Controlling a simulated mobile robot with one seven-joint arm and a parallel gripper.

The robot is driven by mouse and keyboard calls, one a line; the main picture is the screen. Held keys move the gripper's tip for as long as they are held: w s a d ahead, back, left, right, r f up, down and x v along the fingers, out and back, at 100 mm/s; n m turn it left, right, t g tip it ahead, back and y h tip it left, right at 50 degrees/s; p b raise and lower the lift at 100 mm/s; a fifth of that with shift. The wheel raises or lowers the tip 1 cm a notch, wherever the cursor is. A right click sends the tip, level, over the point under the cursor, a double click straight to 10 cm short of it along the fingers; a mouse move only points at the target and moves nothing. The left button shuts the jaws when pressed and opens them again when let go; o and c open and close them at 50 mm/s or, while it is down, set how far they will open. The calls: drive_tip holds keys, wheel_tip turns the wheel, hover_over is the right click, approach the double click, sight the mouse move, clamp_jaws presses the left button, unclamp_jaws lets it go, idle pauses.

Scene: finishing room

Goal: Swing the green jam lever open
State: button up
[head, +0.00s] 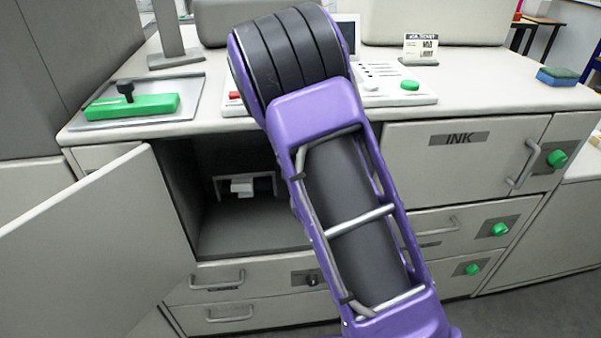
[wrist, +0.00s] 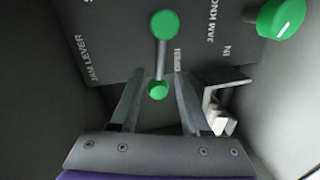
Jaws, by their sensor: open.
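The green jam lever (wrist: 164,27) shows in the wrist view on a dark panel lettered "JAM LEVER". It has a round green hub, a thin grey rod and a smaller green knob at its near end. My gripper (wrist: 158,74) is open, with its two grey fingers pointing at the panel. The small knob appears between the fingers, apart from both; I cannot tell how deep it sits between them. In the head view my purple arm hides the gripper and the lever.
A green jam knob (wrist: 282,17) and a white bracket (wrist: 222,107) are right of the lever. In the head view an open cabinet door (head: 100,245) swings out at left beside the open compartment (head: 250,228). The ink door (head: 440,165) at right is shut.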

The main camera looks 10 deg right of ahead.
drive_tip(key=s+r+p, duration=0.2)
drive_tip(key=s+p, duration=0.2)
drive_tip(key=s, duration=0.6)
drive_tip(key=shift+s+d+r, duration=0.15)
drive_tip(key=shift+s+r, duration=0.2)
drive_tip(key=s+p, duration=0.2)
drive_tip(key=p, duration=0.5)
drive_tip(key=shift+s+d, duration=0.1)
drive_tip(key=shift+s, duration=0.1)
